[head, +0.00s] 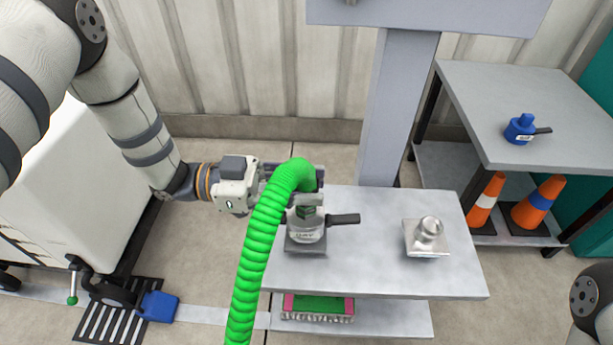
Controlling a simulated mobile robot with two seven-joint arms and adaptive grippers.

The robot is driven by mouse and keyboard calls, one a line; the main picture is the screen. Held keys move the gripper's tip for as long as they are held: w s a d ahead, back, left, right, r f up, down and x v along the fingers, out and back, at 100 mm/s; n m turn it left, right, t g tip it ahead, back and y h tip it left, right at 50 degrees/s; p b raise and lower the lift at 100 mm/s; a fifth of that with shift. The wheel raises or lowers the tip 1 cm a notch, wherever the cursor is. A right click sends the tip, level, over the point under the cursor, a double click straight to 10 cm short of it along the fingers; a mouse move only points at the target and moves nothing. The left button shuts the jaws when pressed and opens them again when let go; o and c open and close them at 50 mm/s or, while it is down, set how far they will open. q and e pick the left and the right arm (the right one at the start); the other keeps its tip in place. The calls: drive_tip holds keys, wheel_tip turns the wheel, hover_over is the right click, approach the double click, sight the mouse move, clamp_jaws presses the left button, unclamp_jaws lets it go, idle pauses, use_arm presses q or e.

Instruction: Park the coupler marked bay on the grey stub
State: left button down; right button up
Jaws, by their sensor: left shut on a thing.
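The coupler (306,233) is a silver-grey body with a label that seems to read "BAY" and a dark lever to its right. It is over a dark square base at the left of the bench, and I cannot tell whether it is seated there. A thick green ribbed hose (258,240) arches over to its top. My left gripper (303,196) is shut around the coupler's upper part, its fingers partly hidden by the hose. A grey metal stub (429,230) on a square plate stands free at the bench's right. My right gripper is out of view.
The light grey bench (380,274) is clear between base and stub. Its lower shelf holds a green and pink item (318,305). A blue fitting (519,130) stands on the grey side table (560,100), with orange cones (486,200) below. A column (397,110) rises behind the bench.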

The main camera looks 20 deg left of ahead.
use_arm(q)
drive_tip(key=shift+f+b, duration=0.3)
drive_tip(key=shift+f, duration=0.45)
drive_tip(key=c, duration=1.2)
unclamp_jaws()
drive_tip(key=v, duration=1.2)
drive_tip(key=shift+r, duration=0.1)
drive_tip(key=shift+a, duration=0.15)
